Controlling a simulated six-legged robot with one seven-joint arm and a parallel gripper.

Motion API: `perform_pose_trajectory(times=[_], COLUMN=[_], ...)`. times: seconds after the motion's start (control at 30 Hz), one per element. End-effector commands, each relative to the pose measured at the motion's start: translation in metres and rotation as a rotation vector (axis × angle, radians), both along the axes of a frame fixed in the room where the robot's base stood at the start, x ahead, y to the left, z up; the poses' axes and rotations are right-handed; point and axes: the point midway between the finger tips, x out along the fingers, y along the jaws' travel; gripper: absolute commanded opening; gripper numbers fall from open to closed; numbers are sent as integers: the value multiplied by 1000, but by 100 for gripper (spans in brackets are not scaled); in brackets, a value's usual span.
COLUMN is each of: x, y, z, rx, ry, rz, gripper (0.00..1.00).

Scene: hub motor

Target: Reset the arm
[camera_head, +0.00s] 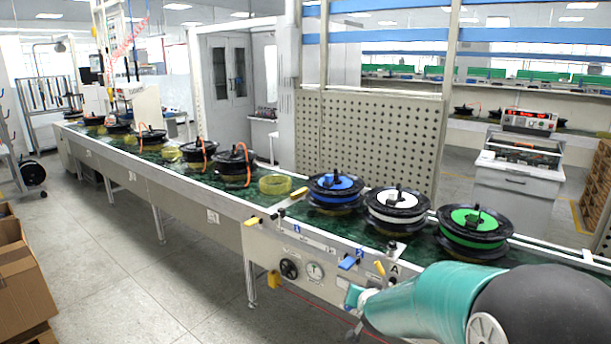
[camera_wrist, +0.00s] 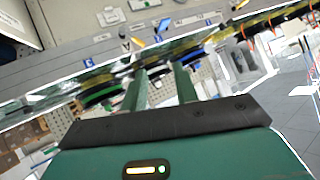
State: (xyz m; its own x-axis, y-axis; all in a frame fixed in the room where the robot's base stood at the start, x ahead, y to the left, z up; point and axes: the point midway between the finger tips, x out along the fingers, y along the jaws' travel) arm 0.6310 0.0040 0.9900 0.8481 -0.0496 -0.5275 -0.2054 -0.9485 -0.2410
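My gripper (camera_wrist: 161,78) shows in the wrist view with its two green fingers apart and nothing between them. In the head view my teal and black arm reaches in from the lower right. A small teal end of it is in front of the line's control panel (camera_head: 318,262). Three hub motors stand on the green conveyor: one with a blue top (camera_head: 335,187), one with a white top (camera_head: 397,208) and one with a green top (camera_head: 473,229). My gripper is apart from them. In the wrist view the conveyor appears tilted behind the fingers.
More black hub motors with orange cables (camera_head: 235,162) stand farther along the conveyor (camera_head: 236,187). A yellow ring (camera_head: 275,185) lies between them and the blue-topped motor. A perforated board (camera_head: 365,145) stands behind the line. Cardboard boxes (camera_head: 22,275) are at the left. The floor between is clear.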

Motion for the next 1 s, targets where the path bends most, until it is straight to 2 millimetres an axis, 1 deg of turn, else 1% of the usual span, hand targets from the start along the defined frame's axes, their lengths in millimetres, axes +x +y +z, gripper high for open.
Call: perform_pose_trajectory(times=[0.03,0.2,0.37,0.5,0.57,0.73,1.0], x=[-10,-48,-90,-130,-149,-202,-290], y=[3,12,16,18,17,15,5], z=[15,48,73,92,98,112,122], rx=[-6,-26,-51,-74,-85,-116,-160], ry=[9,78,146,208,236,312,439], rz=[22,91,145,185,199,232,262], gripper=[30,30,30,30,30,30,30])
